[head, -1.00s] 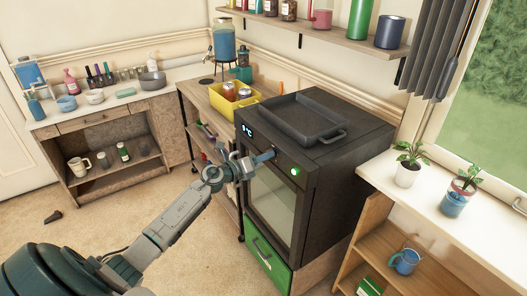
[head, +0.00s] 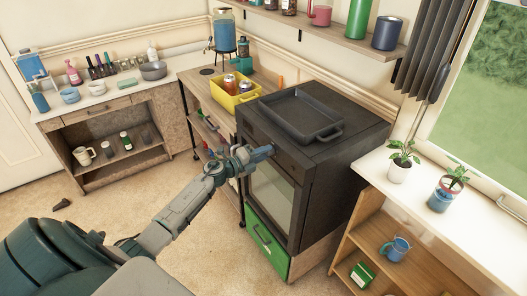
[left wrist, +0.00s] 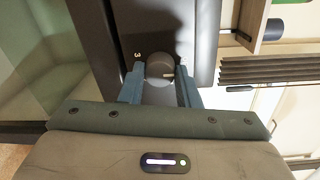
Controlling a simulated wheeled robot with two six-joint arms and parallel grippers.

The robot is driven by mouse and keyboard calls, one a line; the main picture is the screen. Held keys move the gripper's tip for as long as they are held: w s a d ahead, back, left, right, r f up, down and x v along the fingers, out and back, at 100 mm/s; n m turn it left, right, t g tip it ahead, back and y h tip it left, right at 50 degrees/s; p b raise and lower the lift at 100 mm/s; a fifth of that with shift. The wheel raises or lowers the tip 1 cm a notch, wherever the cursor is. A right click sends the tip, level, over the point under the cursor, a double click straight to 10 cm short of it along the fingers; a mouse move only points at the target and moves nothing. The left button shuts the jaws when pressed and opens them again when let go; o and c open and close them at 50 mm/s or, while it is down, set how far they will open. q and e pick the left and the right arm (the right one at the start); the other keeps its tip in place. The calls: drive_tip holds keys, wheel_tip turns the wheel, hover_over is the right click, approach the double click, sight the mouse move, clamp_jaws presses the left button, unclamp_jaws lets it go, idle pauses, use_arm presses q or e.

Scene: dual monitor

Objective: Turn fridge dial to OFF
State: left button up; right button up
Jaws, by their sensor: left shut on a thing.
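The dark appliance (head: 285,165) with a glass door stands in the middle of the head view. My left gripper (head: 264,152) is at the upper left of its front panel. In the left wrist view, the round grey dial (left wrist: 160,68) sits between the two blue fingers of my left gripper (left wrist: 160,88), which is shut on it. A pale mark shows on the dial's lower right. A figure 3 is printed on the panel to its upper left; other markings are not readable. No light shows on the front panel. My right gripper is not in view.
A black tray (head: 296,116) lies on top of the appliance. A green drawer (head: 266,243) is below its door. A yellow bin (head: 234,97) stands on the cart to the left. A white-topped shelf unit with plants (head: 400,165) stands close on the right.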

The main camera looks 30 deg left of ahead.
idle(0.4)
use_arm(q)
drive_tip(key=o, duration=1)
drive_tip(key=shift+c, duration=0.2)
drive_tip(key=b+v, duration=0.4)
drive_tip(key=v, duration=0.6)
drive_tip(key=shift+s, duration=0.3)
drive_tip(key=shift+a, duration=0.1)
